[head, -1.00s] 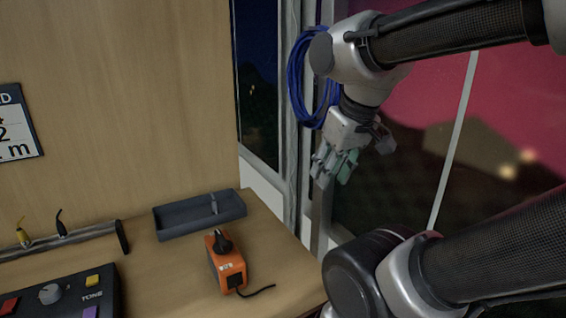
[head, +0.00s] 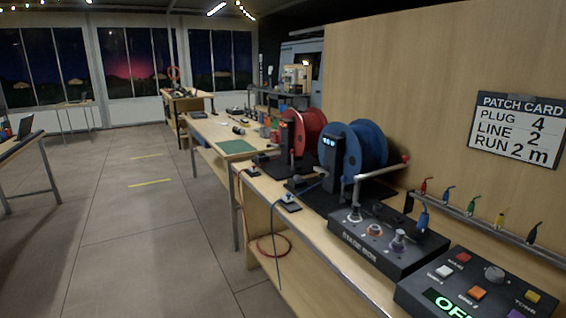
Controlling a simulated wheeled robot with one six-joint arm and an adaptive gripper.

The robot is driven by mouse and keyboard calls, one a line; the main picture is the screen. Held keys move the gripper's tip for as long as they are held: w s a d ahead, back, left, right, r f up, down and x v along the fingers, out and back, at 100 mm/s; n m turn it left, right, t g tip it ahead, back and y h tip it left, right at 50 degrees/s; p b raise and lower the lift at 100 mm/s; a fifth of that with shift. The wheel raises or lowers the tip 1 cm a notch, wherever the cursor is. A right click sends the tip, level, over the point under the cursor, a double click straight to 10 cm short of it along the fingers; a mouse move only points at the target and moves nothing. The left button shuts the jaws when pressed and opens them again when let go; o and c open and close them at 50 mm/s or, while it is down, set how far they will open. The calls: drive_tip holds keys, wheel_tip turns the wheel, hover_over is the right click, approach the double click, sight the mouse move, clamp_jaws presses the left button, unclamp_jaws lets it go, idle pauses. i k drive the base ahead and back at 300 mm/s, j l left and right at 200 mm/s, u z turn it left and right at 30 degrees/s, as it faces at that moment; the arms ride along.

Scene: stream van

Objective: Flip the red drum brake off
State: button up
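The red drum (head: 311,128) stands on the bench, partly hidden behind its black stand (head: 287,138). The blue drum (head: 367,146) stands nearer, to its right. A small dark part (head: 261,158) sits at the foot of the red drum's stand; whether it is the brake, and how it is set, is too small to tell. A small block with a red top (head: 252,170) lies at the bench edge, where a red cable (head: 240,205) hangs down. My gripper is not in the current view.
Coloured plugs hang on a rail (head: 480,218) along the wooden wall. Open floor (head: 130,230) lies left of the bench.

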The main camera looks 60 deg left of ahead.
sight(292, 151)
drive_tip(key=k+u, duration=0.1)
drive_tip(key=u, duration=0.3)
drive_tip(key=k+u, duration=0.1)
drive_tip(key=u, duration=0.3)
drive_tip(key=k+j+u, duration=0.1)
drive_tip(key=u, duration=0.3)
drive_tip(key=i+j+u, duration=0.3)
drive_tip(key=i+j, duration=0.85)
drive_tip(key=j, duration=0.15)
drive_tip(key=i+j, duration=0.75)
drive_tip(key=i+j+u, duration=0.1)
drive_tip(key=i+j, duration=0.15)
drive_tip(key=j, duration=0.2)
drive_tip(key=i+j+u, duration=0.15)
drive_tip(key=j, duration=0.3)
drive_tip(key=i, duration=0.05)
